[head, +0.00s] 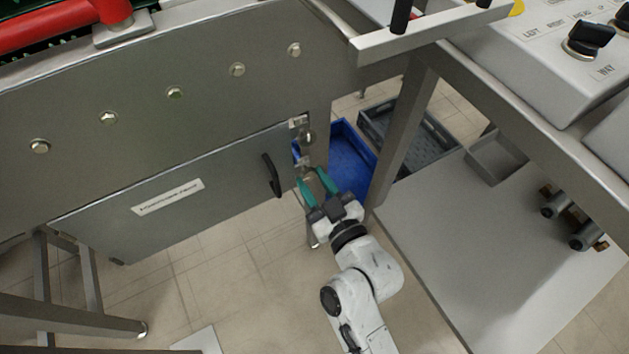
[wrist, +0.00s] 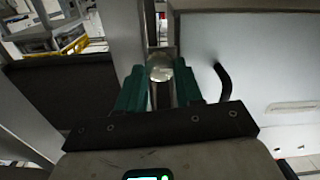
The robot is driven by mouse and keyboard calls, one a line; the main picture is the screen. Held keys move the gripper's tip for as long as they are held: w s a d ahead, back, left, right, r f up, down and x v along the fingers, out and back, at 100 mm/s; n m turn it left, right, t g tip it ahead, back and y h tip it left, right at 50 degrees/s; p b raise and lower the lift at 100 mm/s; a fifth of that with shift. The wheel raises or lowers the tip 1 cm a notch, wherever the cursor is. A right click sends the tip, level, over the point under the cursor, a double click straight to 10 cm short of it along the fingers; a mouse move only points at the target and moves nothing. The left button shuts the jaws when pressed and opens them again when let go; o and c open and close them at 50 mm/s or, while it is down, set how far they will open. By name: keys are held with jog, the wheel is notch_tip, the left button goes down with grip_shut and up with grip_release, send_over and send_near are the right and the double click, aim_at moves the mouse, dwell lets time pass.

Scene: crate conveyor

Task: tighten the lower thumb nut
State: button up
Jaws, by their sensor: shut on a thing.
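My gripper (head: 311,178) has green fingers and is at the right end of the lower conveyor panel, low beside its edge. In the wrist view the fingers (wrist: 160,82) are closed on either side of a round shiny metal piece, the lower thumb nut (wrist: 160,67). In the head view the fingers largely hide this nut. Above it, a metal fitting (head: 308,137) shows on the panel's right edge. How far the nut is turned cannot be told.
The panel has a black handle (head: 271,175) and a white label (head: 167,197). A blue crate (head: 362,160) and a grey crate (head: 440,138) stand behind. A table leg (head: 403,125) is close on the right. Open floor lies at lower left.

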jog(key=m, duration=0.3)
jog(key=shift+r+m+p, duration=0.1)
jog(key=shift+m+p, duration=0.3)
jog(key=m, duration=0.4)
jog(key=shift+d+m+p, duration=0.1)
jog(key=shift+m+p, duration=0.2)
jog(key=shift+p, duration=0.1)
jog(key=m+p, duration=0.1)
jog(key=m, duration=0.3)
jog(key=shift+w+f+m+p, duration=0.15)
jog(key=shift+m+p, duration=0.3)
jog(key=shift+m, duration=1.95)
jog(key=shift+f, duration=0.1)
jog(key=o, duration=1)
jog(key=shift+o, duration=0.2)
jog(key=shift+d, duration=0.1)
jog(key=b+v, duration=0.2)
jog(key=v, duration=0.8)
jog(key=shift+s+d, duration=0.2)
jog(key=shift+s, duration=0.2)
